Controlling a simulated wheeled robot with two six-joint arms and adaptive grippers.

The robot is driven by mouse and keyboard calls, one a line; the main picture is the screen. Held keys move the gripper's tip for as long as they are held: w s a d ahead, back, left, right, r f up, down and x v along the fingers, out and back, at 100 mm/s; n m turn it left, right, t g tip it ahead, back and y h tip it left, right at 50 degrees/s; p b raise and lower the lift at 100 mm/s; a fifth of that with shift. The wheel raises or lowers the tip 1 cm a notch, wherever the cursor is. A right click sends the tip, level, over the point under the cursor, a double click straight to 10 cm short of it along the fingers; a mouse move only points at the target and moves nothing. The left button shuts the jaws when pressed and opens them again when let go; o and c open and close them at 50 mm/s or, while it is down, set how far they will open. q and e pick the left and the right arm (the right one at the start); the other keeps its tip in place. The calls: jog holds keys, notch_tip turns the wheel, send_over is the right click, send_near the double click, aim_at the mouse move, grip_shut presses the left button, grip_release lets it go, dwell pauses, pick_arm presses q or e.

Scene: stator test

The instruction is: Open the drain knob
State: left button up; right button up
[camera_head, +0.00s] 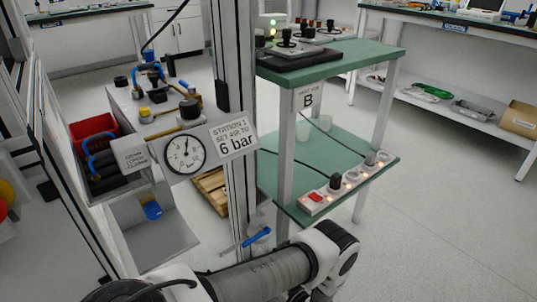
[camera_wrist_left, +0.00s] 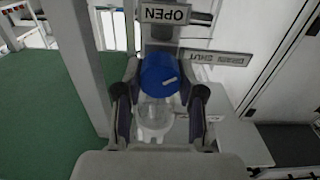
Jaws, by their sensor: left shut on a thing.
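In the left wrist view the round blue drain knob (camera_wrist_left: 158,72) sits between the two fingers of my left gripper (camera_wrist_left: 158,98), which is shut on it. A short white mark shows on the right part of the knob's face. A clear bowl (camera_wrist_left: 155,113) is next to the knob, also between the fingers. A plate reading OPEN (camera_wrist_left: 165,14) is above the knob, and a plate that seems to read DRAIN SHUT (camera_wrist_left: 216,58) is to its right. In the head view my left arm crosses the bottom and the gripper's fingers are hidden. My right gripper is not in view.
A metal post (camera_head: 233,110) stands beside a pressure gauge (camera_head: 185,154) and a sign reading 6 bar (camera_head: 234,137). A blue lever-like part (camera_head: 257,237) shows just above my arm. A green two-level bench (camera_head: 330,58) with a power strip (camera_head: 345,184) stands to the right.

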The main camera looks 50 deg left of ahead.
pick_arm(q)
jog(key=shift+r+n+p, duration=0.1)
jog(key=shift+n+p, duration=0.25)
jog(key=shift+n, duration=1.15)
jog(key=o, duration=1.1)
jog(key=shift+o, duration=0.2)
jog(key=s+d, duration=0.1)
jog(key=d, duration=1.1)
